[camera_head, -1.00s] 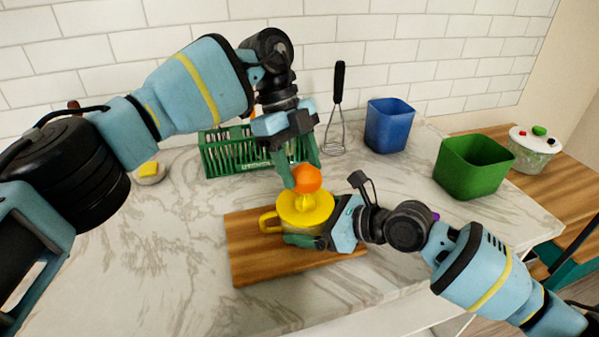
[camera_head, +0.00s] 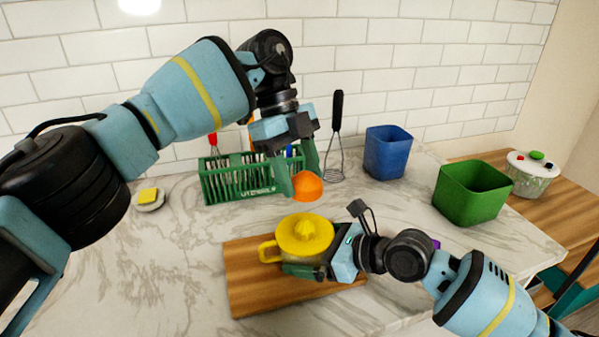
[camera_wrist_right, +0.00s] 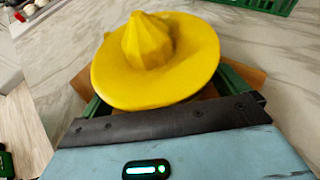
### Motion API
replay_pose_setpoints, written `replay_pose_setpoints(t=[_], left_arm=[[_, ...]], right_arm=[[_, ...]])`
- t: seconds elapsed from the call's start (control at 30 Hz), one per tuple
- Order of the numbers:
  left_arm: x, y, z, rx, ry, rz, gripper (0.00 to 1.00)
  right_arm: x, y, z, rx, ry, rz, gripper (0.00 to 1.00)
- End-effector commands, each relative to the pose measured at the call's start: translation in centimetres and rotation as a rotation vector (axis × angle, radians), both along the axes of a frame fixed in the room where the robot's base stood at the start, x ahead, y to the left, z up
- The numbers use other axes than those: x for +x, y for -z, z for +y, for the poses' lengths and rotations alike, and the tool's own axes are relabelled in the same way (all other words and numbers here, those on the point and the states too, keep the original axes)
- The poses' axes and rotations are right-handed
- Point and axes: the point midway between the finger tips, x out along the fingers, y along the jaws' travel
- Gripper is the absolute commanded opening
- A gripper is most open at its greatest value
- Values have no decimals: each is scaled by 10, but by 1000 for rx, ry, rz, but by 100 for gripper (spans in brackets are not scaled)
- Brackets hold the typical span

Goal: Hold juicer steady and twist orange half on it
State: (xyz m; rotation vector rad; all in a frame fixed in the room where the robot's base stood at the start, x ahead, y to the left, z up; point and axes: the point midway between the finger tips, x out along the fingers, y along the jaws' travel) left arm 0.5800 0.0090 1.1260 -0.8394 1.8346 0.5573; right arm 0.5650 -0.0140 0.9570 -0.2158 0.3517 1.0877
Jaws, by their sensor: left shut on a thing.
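The yellow juicer (camera_head: 305,236), with a ridged cone in its dish and a handle at the left, stands upright on a wooden board (camera_head: 245,290). Its dish and cone (camera_wrist_right: 155,70) fill the middle of the right wrist view. The dish hides the fingertips, so contact is unclear.
A green utensil basket (camera_head: 235,183) and a whisk (camera_head: 334,150) are behind. A blue bin (camera_head: 388,152) and green bin (camera_head: 470,195) stand at the right, with a lidded container (camera_head: 532,175) beyond. A small dish with a yellow sponge (camera_head: 148,198) is left. The marble counter left of the board is clear.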

Motion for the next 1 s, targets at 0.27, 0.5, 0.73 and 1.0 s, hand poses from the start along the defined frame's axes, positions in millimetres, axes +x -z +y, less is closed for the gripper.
replay_pose_setpoints(t=[0.27,0.5,0.73,1.0], left_arm=[[0,0,0,0,1,0,32],[0,0,0,0,1,0,32],[0,0,0,0,0,0,32],[0,0,0,0,0,0,32]], right_arm=[[-1,-1,-2,0,0,0,100],[-13,-11,-27,-1,2,1,100],[-32,-29,-65,-3,1,-1,100],[-47,-43,-94,-1,0,0,100]])
